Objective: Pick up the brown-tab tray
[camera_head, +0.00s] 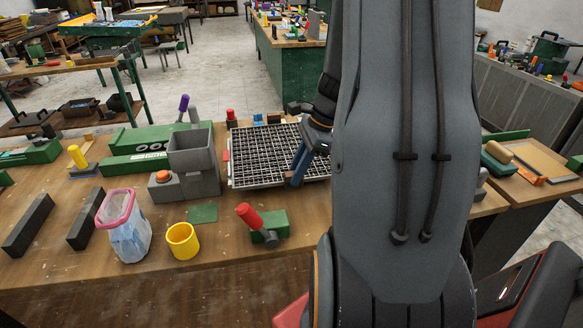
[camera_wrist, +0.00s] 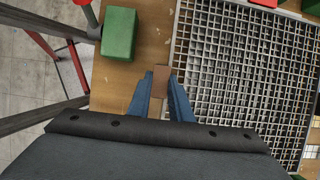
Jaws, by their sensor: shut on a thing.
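The brown-tab tray (camera_head: 265,152) is a flat, white-framed grid on the wooden bench. Its grid (camera_wrist: 255,75) fills the right side of the wrist view. The brown tab (camera_wrist: 161,77) sticks out from the tray's edge, between my blue fingers. My gripper (camera_wrist: 160,88) is shut on this tab. In the head view my gripper (camera_head: 296,170) is at the tray's near right edge. My arm hides the tray's right part there. I cannot tell whether the tray is off the bench.
A green block with a red handle (camera_head: 270,236) stands in front of the tray; it also shows in the wrist view (camera_wrist: 119,34). A grey box (camera_head: 191,152) stands left of the tray. A yellow cup (camera_head: 183,241) and a pink-rimmed container (camera_head: 128,238) stand near the front edge.

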